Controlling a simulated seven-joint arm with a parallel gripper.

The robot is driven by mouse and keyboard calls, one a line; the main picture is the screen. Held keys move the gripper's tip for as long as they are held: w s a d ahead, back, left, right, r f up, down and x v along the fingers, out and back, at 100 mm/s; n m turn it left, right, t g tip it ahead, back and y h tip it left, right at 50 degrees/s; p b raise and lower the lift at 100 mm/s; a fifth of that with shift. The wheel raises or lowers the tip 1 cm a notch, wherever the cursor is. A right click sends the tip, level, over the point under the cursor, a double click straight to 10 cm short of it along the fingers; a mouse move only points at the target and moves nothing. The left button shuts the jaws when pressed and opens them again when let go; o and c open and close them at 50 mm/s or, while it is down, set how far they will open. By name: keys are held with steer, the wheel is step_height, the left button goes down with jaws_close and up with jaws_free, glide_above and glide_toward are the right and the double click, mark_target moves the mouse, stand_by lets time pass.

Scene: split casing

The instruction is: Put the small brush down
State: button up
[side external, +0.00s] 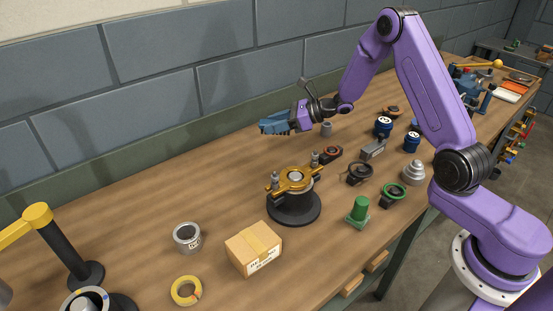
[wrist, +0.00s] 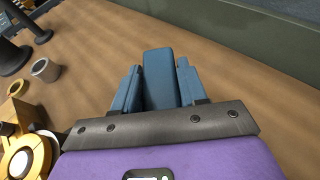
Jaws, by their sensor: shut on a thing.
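My gripper (side external: 274,126) is in the air above the back of the workbench, left of the middle of the side view, pointing left towards the wall. In the wrist view, its two blue fingers (wrist: 158,85) stand on either side of a blue block-like thing (wrist: 158,68), which seems to be the small brush. No bristles can be made out. In the side view the fingers hide most of the held thing. The bench top (side external: 130,195) lies below it, with bare wood under and left of the gripper.
A dark round fixture with a yellow clamp (side external: 293,180) stands in front of the gripper. A cardboard box (side external: 254,250), a tin (side external: 187,238) and yellow tape (side external: 186,290) are nearer the front. The block wall (side external: 150,100) is behind.

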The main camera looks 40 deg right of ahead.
glide_above(278, 159)
step_height(278, 159, down, 5)
steer(key=shift+w+r, duration=0.1)
steer(key=shift+r, duration=0.1)
steer(key=shift+a+f, duration=0.1)
steer(key=shift+f, duration=2.55)
steer(key=shift+f, duration=0.2)
steer(key=o, duration=1)
steer(key=shift+o, duration=0.2)
steer(key=shift+r, duration=0.1)
steer(key=shift+r, duration=0.15)
steer(key=v, duration=1.2)
